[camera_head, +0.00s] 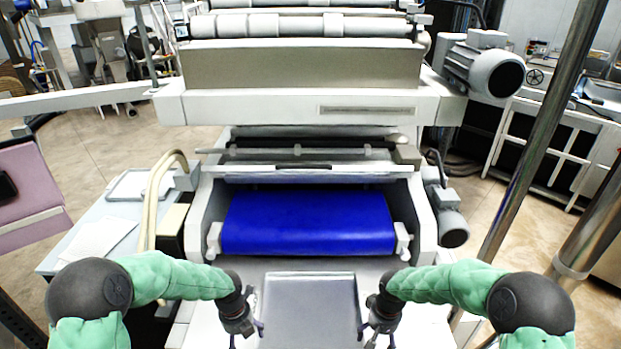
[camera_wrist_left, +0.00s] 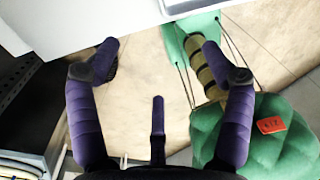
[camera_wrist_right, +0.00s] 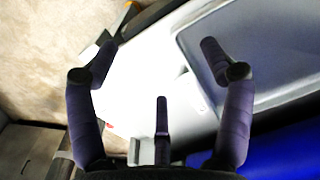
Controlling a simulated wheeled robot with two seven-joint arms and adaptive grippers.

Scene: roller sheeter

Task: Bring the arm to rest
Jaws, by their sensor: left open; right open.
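My left gripper (camera_head: 245,325) hangs in front of the machine, beside the left edge of a grey metal tray (camera_head: 310,308). In the left wrist view my left gripper (camera_wrist_left: 160,65) has its fingers spread, with nothing between them. My right gripper (camera_head: 374,325) is beside the tray's right edge. In the right wrist view my right gripper (camera_wrist_right: 157,62) is also spread and empty, with one finger over the tray's edge (camera_wrist_right: 183,45). Both arms are bent inward in green sleeves. I cannot tell whether either gripper touches the tray.
The roller sheeter with a blue belt (camera_head: 308,222) stands straight ahead. A side table (camera_head: 65,255) with a white tray (camera_head: 130,184) and papers is at the left. A metal post (camera_head: 535,140) and a motor (camera_head: 485,70) are at the right. Floor shows on both sides.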

